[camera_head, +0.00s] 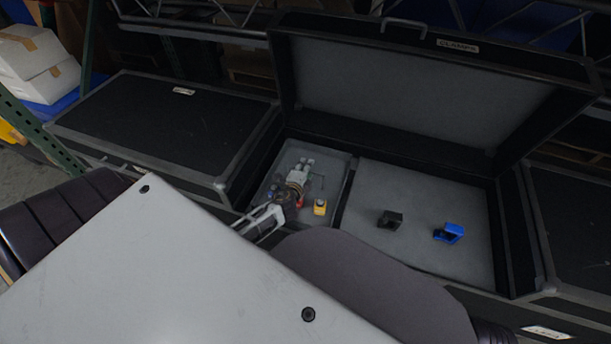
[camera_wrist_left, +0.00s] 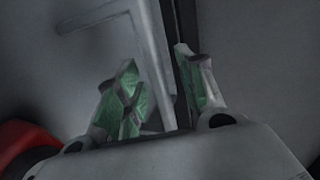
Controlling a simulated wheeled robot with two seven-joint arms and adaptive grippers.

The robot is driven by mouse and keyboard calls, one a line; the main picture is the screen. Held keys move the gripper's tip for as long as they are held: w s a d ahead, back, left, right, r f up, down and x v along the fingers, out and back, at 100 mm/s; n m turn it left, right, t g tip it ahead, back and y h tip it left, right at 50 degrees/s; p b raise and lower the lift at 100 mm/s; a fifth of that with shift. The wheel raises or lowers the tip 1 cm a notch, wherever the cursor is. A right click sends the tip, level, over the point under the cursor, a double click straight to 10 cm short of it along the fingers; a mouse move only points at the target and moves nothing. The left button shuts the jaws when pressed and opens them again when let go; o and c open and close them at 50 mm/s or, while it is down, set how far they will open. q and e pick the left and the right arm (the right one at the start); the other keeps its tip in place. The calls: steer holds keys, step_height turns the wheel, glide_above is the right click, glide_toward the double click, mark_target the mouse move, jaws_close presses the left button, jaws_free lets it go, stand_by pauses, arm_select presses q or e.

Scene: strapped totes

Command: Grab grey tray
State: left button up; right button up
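A grey tray-like insert (camera_head: 334,163) fills the narrow left compartment of an open black case. My right gripper is not in view.
The right compartment's grey insert (camera_head: 385,180) carries a black clamp (camera_head: 390,219) and a blue clamp (camera_head: 448,233). The raised lid (camera_head: 420,95) stands behind. Closed black cases flank it, one at left (camera_head: 165,120). White boxes (camera_head: 35,60) sit far left.

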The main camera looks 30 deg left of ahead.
arm_select(q)
jaws_close()
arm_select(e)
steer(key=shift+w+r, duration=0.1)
arm_select(q)
steer(key=shift+r, duration=0.1)
steer(key=shift+d, duration=0.1)
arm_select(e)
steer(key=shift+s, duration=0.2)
arm_select(q)
steer(key=shift+s, duration=0.1)
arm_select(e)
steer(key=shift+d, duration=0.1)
